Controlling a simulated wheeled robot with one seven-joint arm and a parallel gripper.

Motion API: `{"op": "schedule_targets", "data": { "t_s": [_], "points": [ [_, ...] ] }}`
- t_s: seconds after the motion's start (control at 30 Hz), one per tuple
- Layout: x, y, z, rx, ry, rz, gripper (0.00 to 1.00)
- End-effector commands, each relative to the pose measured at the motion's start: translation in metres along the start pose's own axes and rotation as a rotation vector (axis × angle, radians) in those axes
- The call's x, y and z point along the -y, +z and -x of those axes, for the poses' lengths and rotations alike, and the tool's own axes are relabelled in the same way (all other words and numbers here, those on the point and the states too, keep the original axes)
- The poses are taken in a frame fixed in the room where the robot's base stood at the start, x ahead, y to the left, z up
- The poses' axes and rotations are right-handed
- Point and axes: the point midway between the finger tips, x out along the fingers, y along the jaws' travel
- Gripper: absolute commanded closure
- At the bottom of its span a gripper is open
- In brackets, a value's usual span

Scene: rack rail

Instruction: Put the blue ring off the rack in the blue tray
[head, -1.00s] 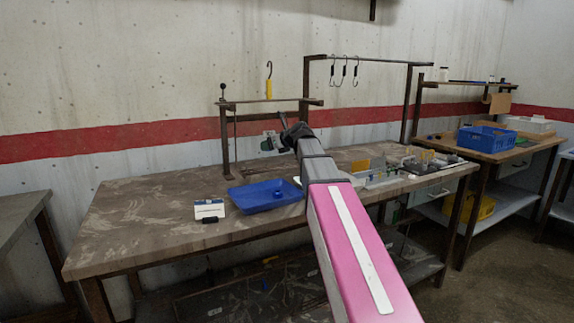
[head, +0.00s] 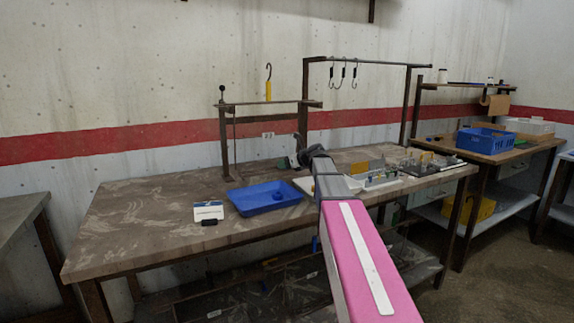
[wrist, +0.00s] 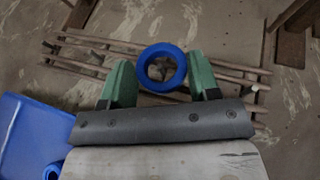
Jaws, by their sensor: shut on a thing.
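In the wrist view my gripper (wrist: 160,74) has its two green fingers closed on opposite sides of the blue ring (wrist: 163,89). The ring faces the camera, and its hole shows. In the head view my gripper (head: 298,157) is above the table behind the blue tray, to its right; the ring is hidden there. The blue tray (head: 245,204) lies on the table with a small blue piece (head: 278,195) in it. The tray's corner (wrist: 25,120) shows at the wrist view's lower left.
The rail stand (head: 226,145) rises at the table's back, with a yellow-handled hook (head: 268,88) on its rail. Thin rods (wrist: 90,50) pass behind the ring in the wrist view. A white card (head: 208,211) is left of the tray. The table's left part is clear.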

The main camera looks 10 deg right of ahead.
Motion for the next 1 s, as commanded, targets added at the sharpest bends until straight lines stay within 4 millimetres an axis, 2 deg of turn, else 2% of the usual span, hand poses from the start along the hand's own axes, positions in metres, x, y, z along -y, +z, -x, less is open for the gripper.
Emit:
{"op": "schedule_targets", "data": {
  "t_s": [0.17,0.2,0.27,0.63,1.0],
  "points": [
    [-0.001,-0.004,-0.001,-0.008,0.002,0.004,0.80],
    [-0.001,-0.004,-0.001,-0.009,0.002,0.004,0.38],
    [-0.001,-0.004,-0.001,-0.010,0.003,0.005,0.19],
    [-0.002,-0.009,0.000,-0.012,0.003,0.002,0.19],
    [-0.003,-0.008,0.068,-0.008,0.001,0.002,0.19]
  ]
}}
